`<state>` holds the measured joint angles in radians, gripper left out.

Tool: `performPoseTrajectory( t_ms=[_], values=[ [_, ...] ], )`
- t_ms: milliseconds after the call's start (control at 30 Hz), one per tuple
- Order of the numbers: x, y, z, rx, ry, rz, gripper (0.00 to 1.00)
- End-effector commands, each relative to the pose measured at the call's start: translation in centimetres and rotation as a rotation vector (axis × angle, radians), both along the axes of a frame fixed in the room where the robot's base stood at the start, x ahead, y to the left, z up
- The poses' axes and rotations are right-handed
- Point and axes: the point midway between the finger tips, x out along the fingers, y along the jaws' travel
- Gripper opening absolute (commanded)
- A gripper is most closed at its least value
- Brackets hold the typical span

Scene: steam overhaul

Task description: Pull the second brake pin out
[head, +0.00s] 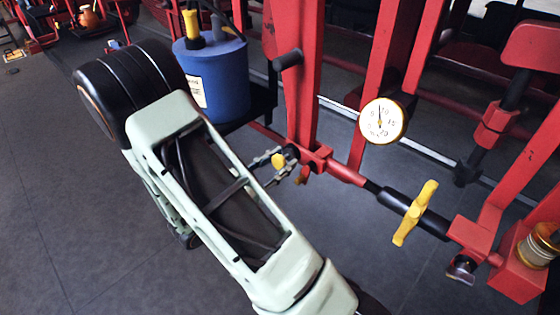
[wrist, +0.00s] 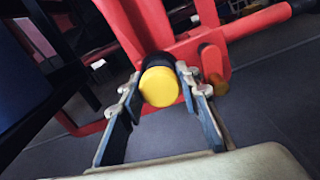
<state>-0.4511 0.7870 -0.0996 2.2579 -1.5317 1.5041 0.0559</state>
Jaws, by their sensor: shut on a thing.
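A brake pin with a round yellow head (wrist: 160,87) and a black collar sits at the red linkage in the wrist view. The yellow head also shows in the head view (head: 278,160), in front of the red joint (head: 313,158). My gripper (wrist: 162,78) is shut on the pin, one finger on each side of the head and collar; it shows in the head view (head: 274,158) at the end of my pale green arm. The collar appears to be against the red part. How deep the shank sits is hidden.
A yellow T-handle (head: 415,212) crosses the rod to the right. A white gauge (head: 383,121) hangs above. A blue tank (head: 212,75) stands behind left. The left floor is clear.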

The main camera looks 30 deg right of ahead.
Motion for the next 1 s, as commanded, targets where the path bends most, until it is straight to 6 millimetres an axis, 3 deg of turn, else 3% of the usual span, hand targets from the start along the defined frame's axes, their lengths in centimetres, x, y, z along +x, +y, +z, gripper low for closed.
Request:
performPoseTrajectory(
  t_ms=[233,600,900,933,1000],
  values=[
    [-0.1,0.4,0.0,0.0,0.0,0.001,0.0],
    [-1.8,5.3,0.0,0.001,-0.001,0.002,0.0],
    [-1.9,5.5,-0.1,0.001,0.001,0.003,0.0],
    [-1.9,5.5,-0.1,0.002,0.001,0.003,0.33],
    [-1.9,5.5,-0.1,0.002,0.001,0.002,0.41]
  ],
)
